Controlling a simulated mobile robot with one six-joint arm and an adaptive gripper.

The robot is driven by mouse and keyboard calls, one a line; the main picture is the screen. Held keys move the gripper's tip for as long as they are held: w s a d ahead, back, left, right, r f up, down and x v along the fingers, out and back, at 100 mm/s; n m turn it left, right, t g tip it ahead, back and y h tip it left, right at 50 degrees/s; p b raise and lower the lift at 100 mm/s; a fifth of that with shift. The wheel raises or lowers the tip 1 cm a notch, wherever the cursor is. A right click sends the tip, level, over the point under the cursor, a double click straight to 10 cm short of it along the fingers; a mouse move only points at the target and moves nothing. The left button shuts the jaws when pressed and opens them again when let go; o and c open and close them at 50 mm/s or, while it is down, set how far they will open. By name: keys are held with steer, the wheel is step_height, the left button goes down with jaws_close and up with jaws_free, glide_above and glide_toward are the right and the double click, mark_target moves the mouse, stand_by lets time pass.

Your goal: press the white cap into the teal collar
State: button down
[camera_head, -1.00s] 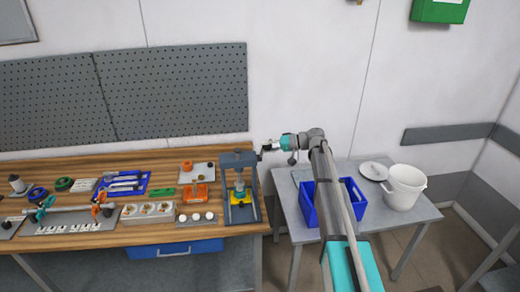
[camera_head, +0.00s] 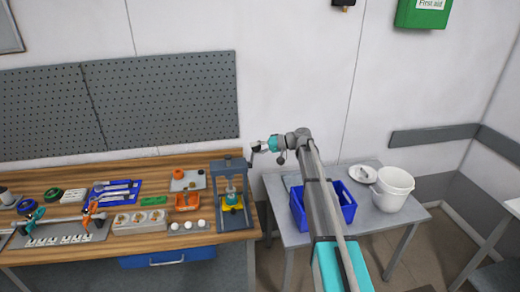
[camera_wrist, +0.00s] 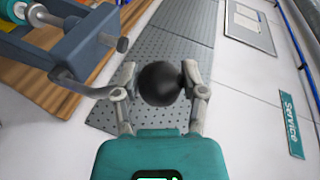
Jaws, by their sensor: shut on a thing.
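A grey bench press (camera_head: 217,181) stands at the right end of the wooden bench. Under its ram, a teal part (camera_head: 231,195) sits above a yellow base (camera_head: 233,209). I cannot tell whether a white cap is seated in it. In the wrist view the press frame (camera_wrist: 92,45) is at upper left, with a teal and white ringed part (camera_wrist: 14,12) behind it. My gripper (camera_head: 256,147) is beside the press top, to its right. In the wrist view its fingers are shut on a black ball knob (camera_wrist: 160,84), and a curved grey rod (camera_wrist: 78,88) runs from the press towards it.
Small white round pieces (camera_head: 189,225) sit on a grey strip left of the press. An orange tray (camera_head: 187,202) is behind them. A blue crate (camera_head: 345,206) and a white bucket (camera_head: 389,188) stand on the right side table. Pegboard (camera_head: 160,98) lines the wall.

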steer(key=c, duration=0.5)
jaws_free()
steer(key=shift+w+r, duration=0.3)
steer(key=shift+w, duration=0.25)
steer(key=shift+c, duration=0.2)
steer(key=o, duration=0.4)
steer(key=shift+s+a+r, duration=0.15)
steer(key=shift+s, duration=0.05)
steer(key=shift+w, duration=0.15)
steer(key=shift+d, duration=0.3)
steer(key=shift+p+v, duration=2.1)
steer(key=shift+v, duration=5.55)
